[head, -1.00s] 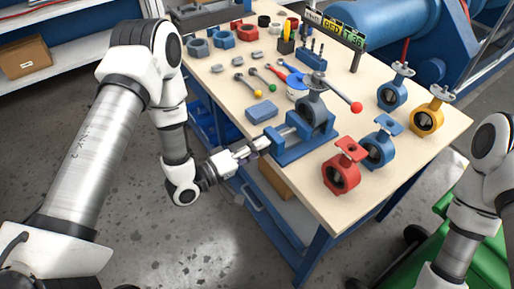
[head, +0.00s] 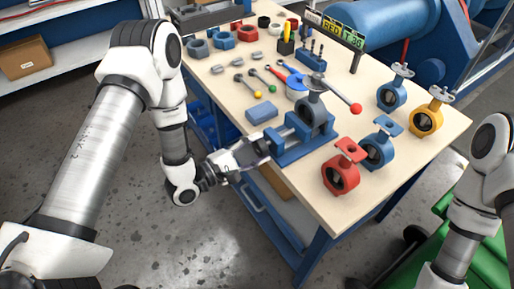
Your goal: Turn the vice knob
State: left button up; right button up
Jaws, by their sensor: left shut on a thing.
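The blue vice (head: 305,140) stands at the table's near left edge, with a grey valve body (head: 312,108) in its jaws and a red-tipped lever (head: 354,106) reaching right from it. The vice knob is at the vice's left end, mostly hidden by my left gripper (head: 262,148). My left gripper is shut on the vice knob, just off the table edge. My right arm shows at the right edge, but its gripper is out of view.
Red (head: 341,172), blue (head: 379,146) and yellow (head: 427,117) valves stand right of the vice. A blue block (head: 261,113) and several small tools lie behind it. The bare wooden table top (head: 310,185) is free at the front.

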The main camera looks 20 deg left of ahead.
pick_arm(q)
jog(key=n, duration=0.5)
jog(key=shift+r+n, duration=0.1)
jog(key=shift+n, duration=0.2)
jog(key=n, duration=0.5)
jog(key=shift+a, duration=0.1)
jog(key=o, duration=1.2)
jog(key=shift+c, duration=0.2)
jog(key=v, duration=1.2)
